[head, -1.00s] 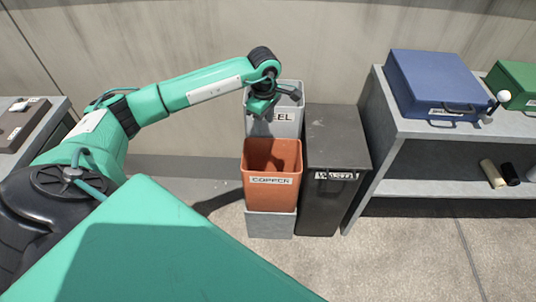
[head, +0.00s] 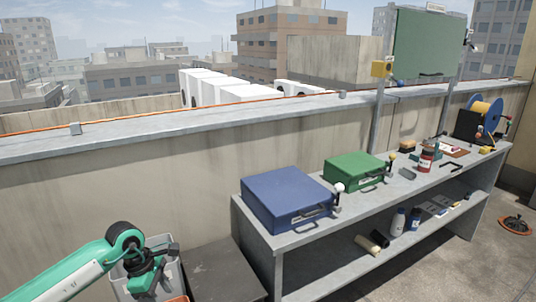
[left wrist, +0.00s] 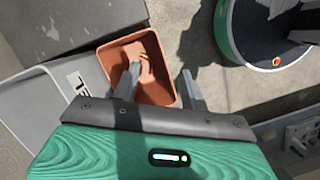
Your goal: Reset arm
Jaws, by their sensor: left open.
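My left arm comes in at the lower left of the head view. My left gripper (head: 143,282) hangs over the grey bin, pointing down. In the left wrist view the left gripper (left wrist: 160,86) is open, its two grey fingers apart with nothing between them. Beyond the fingers is the orange bin (left wrist: 112,60), with a small copper-coloured piece (left wrist: 146,66) visible inside. The grey bin (left wrist: 40,112) with a partly hidden label is left of it. My right gripper is in neither view.
A dark lidded bin (head: 222,272) stands between the grey bin and a grey workbench (head: 262,232). A blue case (head: 288,198) and a green case (head: 355,170) lie on the bench. A concrete parapet (head: 150,185) runs behind.

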